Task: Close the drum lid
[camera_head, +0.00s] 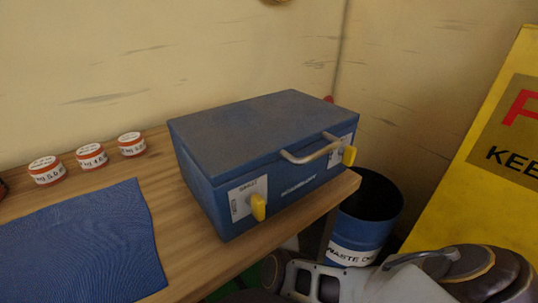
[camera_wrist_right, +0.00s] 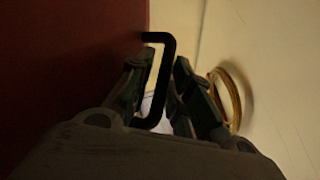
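In the right wrist view, a dark red panel (camera_wrist_right: 70,60), perhaps the lid, carries a black bar handle (camera_wrist_right: 168,75). My right gripper (camera_wrist_right: 165,62) has its fingers on either side of this handle; whether they press on it is too dark to tell. My right arm crosses the lower right of the head view. My left gripper is not in view.
A blue case (camera_head: 265,135) with a grey handle and yellow latches sits on the wooden bench (camera_head: 185,235). Several small labelled tins (camera_head: 91,156) and a blue mat (camera_head: 85,250) lie left of it. A yellow sign (camera_head: 490,150) stands at right. A yellow ring (camera_wrist_right: 228,98) is near the wall.

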